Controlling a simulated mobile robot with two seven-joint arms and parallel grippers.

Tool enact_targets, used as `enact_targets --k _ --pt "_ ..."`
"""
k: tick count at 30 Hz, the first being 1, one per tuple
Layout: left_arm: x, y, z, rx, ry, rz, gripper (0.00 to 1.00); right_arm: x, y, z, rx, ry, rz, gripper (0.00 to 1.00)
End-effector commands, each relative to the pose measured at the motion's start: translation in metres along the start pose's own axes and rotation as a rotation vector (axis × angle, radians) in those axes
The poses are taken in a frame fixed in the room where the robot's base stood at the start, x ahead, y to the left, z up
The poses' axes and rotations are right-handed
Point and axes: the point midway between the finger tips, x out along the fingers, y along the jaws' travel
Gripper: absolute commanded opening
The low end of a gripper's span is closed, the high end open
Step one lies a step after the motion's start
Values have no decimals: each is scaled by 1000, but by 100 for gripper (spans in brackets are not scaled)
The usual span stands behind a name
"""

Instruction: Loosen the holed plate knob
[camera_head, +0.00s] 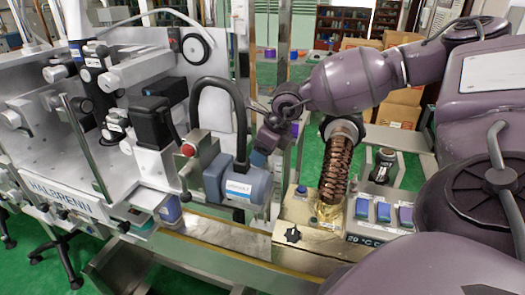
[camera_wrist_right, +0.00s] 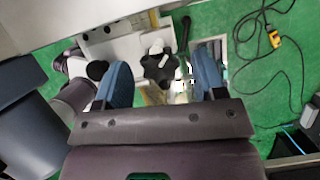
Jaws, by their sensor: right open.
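My right gripper (camera_head: 262,152) is at the machine, just above and beside the grey-blue motor housing (camera_head: 238,183) in the head view. In the right wrist view the blue fingers of the gripper (camera_wrist_right: 163,80) are spread apart and empty. A black lobed knob (camera_wrist_right: 160,67) shows between and beyond the fingers, and they do not clearly touch it. A pale plate-like part (camera_wrist_right: 110,42) lies beside this knob. In the head view the knob at the gripper is hidden by the arm and housing. My left gripper is not in view.
A copper-coloured coil column (camera_head: 336,170) stands right of the gripper, close under my right arm. A black cable (camera_wrist_right: 262,40) lies on the green floor.

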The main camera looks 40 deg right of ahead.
Motion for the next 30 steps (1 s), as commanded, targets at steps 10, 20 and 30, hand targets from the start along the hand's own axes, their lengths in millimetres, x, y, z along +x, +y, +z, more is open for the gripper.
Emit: enact_targets --k 10,20,30 --pt "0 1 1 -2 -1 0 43 2 0 0 -1 -1 -1 61" --pt "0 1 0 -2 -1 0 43 2 0 0 -1 -1 -1 15" --pt "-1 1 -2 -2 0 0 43 2 -1 0 -64 1 28 15"
